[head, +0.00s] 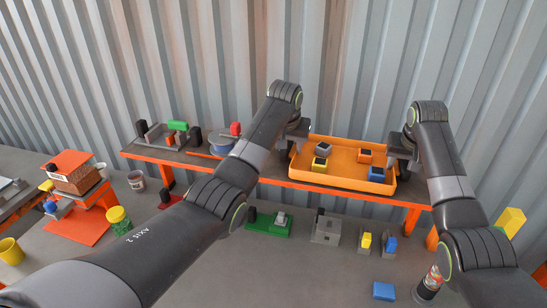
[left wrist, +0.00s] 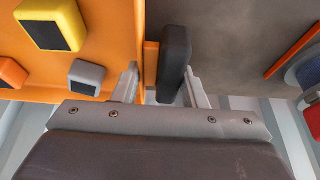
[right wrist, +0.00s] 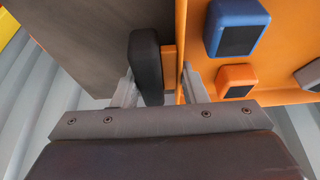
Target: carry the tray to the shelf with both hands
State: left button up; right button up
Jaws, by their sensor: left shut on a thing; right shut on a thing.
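The orange tray (head: 345,143) is at the right part of the raised shelf (head: 160,150), over its board; I cannot tell whether it touches. It holds a grey block (head: 323,148), a yellow block (head: 319,164), an orange block (head: 365,155) and a blue block (head: 377,174). My left gripper (head: 294,138) is shut on the tray's left black handle (left wrist: 175,58). My right gripper (head: 400,158) is shut on the right black handle (right wrist: 146,62). The tray looks about level. The left arm hides part of the shelf's middle.
On the shelf's left stand a grey holder with a green block (head: 178,126) and a blue spool (head: 220,140). Below, the workbench carries a green fixture (head: 268,224), a grey fixture (head: 327,228), a blue block (head: 383,291) and a yellow cup (head: 11,252). A corrugated wall stands close behind.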

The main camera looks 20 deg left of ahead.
pick_arm(q)
jog(key=o, duration=0.9)
jog(key=shift+a+f, duration=0.25)
jog(key=shift+a, duration=0.15)
pick_arm(e)
jog(key=o, duration=0.9)
jog(key=shift+d+f, duration=0.25)
jog(key=shift+d, duration=0.1)
pick_arm(q)
jog(key=o, duration=0.4)
jog(key=shift+d+r, duration=0.1)
jog(key=shift+d, duration=0.05)
pick_arm(e)
jog(key=o, duration=0.4)
jog(key=shift+a+r, duration=0.1)
pick_arm(q)
jog(key=shift+d, duration=0.15)
pick_arm(e)
jog(key=shift+a, duration=0.15)
pick_arm(q)
jog(key=shift+r, duration=0.1)
